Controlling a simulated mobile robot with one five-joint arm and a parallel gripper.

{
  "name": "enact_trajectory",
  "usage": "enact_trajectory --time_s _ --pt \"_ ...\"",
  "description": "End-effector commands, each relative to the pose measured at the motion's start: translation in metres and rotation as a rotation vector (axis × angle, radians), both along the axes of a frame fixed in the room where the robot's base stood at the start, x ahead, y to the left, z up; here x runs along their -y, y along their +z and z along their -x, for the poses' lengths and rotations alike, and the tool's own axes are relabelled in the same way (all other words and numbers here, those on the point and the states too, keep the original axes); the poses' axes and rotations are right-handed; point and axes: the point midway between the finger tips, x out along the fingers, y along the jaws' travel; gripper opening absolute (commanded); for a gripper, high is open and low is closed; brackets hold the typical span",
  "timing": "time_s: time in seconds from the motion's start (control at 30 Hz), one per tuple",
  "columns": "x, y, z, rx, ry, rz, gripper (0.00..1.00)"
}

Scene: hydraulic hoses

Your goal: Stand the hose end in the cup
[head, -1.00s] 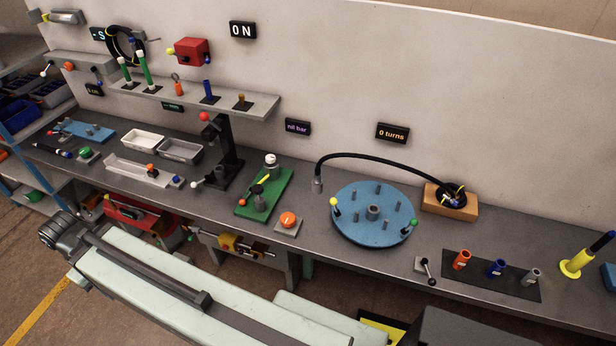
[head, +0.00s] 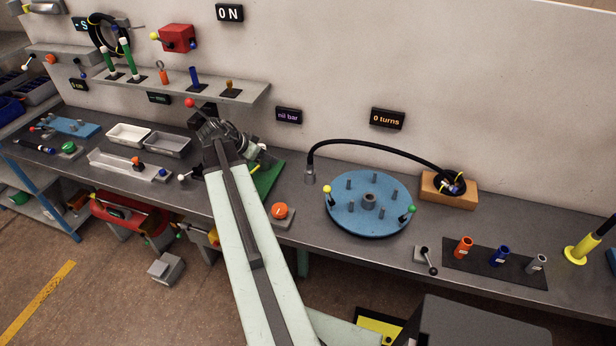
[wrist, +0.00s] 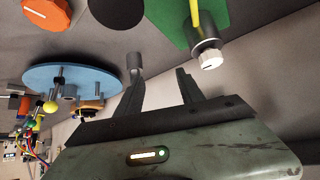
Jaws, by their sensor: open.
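The black hose (head: 375,144) arches from a wooden block to the left above the blue turntable. Its grey metal end (head: 310,177) points down at the bench left of the turntable; this end also shows in the wrist view (wrist: 135,62), just beyond one fingertip. Orange (head: 463,247), blue (head: 499,256) and grey (head: 537,264) cups stand on a dark mat at the right; I cannot tell which one is meant. My gripper (wrist: 160,82) is open with nothing between its fingers. In the head view it is left of the hose end, partly hidden by my arm.
The blue turntable (head: 383,222) with upright pegs stands between the hose end and the cups. The wooden block (head: 434,188) is behind it. An orange knob (head: 281,211) and a green plate (head: 268,181) are near my arm. A lever (head: 428,259) stands left of the mat.

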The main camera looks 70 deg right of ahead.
Motion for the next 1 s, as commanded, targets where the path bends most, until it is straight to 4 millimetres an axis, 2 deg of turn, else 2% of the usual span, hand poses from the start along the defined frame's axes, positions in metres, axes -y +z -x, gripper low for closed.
enact_trajectory --time_s 0.03,0.1,0.23,0.37,0.6,0.77,1.0 --pt "0.026 -0.009 0.037 -0.001 -0.071 0.016 0.45" --pt "0.048 -0.01 0.074 -0.006 -0.139 0.034 0.45" --pt "0.065 -0.009 0.109 -0.011 -0.2 0.051 0.45" --pt "0.068 -0.009 0.115 -0.012 -0.21 0.054 0.45" --pt "0.081 -0.031 0.124 -0.012 -0.21 0.052 0.45" --pt "0.083 -0.033 0.124 -0.012 -0.208 0.052 0.45" --pt "0.1 -0.069 0.132 -0.011 -0.211 0.052 0.45"
